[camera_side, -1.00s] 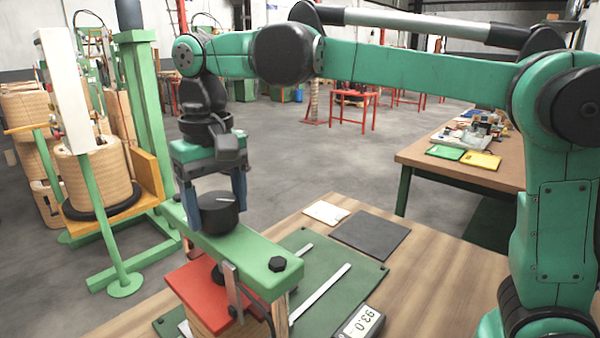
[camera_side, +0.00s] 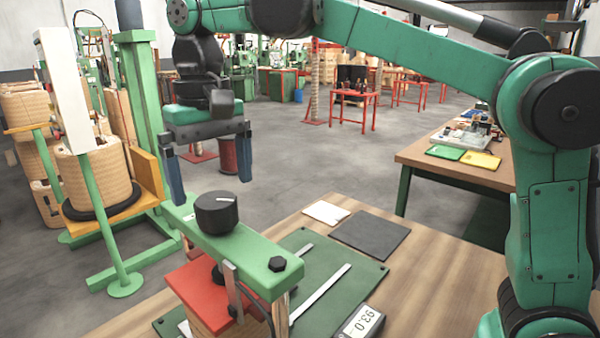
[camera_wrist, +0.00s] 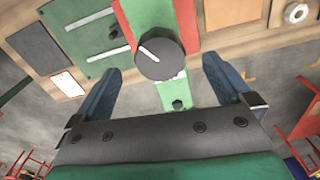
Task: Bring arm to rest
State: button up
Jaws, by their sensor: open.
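My gripper (camera_side: 209,170) is open and empty in the side view, raised above the black knob (camera_side: 217,212). Its two blue fingers hang apart on either side, with their tips slightly above the knob's level. The knob, with a white pointer line, sits on the green bar (camera_side: 245,255) of a clamp fixture. In the wrist view the knob (camera_wrist: 159,58) lies ahead between the open fingers, clear of both. Under the bar are a red plate (camera_side: 205,285) and a wound coil block, partly hidden.
A green mat (camera_side: 345,265) with light strips, a digital readout (camera_side: 362,322) and a dark pad (camera_side: 371,235) lie on the wooden table. A green stand with wound coils (camera_side: 95,175) is at left. A side bench (camera_side: 440,160) stands at right. Air above the table is open.

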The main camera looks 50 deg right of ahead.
aim_at(217, 200)
jog(key=shift+r, duration=0.9)
jog(key=shift+f, duration=2.8)
jog(key=shift+n, duration=0.4)
